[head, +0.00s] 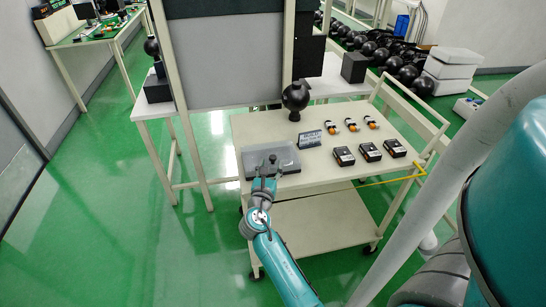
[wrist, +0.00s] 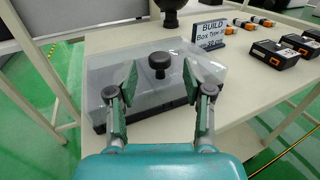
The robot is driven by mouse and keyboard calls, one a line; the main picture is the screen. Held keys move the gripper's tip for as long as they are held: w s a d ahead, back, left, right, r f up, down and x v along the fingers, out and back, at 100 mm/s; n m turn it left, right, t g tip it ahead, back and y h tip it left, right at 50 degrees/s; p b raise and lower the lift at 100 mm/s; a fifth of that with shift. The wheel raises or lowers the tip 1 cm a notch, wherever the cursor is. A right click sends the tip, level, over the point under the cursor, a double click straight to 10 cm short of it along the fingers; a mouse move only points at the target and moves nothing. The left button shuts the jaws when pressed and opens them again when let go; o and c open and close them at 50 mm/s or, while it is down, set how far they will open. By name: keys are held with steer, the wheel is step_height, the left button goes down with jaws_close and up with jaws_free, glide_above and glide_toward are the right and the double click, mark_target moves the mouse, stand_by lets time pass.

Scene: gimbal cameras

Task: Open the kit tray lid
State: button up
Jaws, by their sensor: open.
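The kit tray (head: 246,174) sits at the left end of the cart top, with its grey translucent lid (head: 259,157) on it. A round black knob stands up from the middle of the lid; this knob (wrist: 158,64) shows clearly in the wrist view. In the wrist view the lid (wrist: 105,68) covers the dark tray (wrist: 98,126), and its contents cannot be made out. My gripper (wrist: 160,78) is open, its two fingers spread on either side of the knob and apart from it. In the head view my gripper (head: 266,174) is at the tray's near side.
A sign (head: 309,139) reading BUILD stands right of the tray. Black boxes (head: 369,151) and small orange-and-white parts (head: 351,125) lie farther right on the cart (head: 318,178). A black sphere device (head: 295,97) stands behind. Bare cart top lies in front of the sign.

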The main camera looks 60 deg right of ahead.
mark_target(272, 159)
steer(key=shift+x, duration=2.5)
steer(key=shift+a, duration=0.1)
jaws_close()
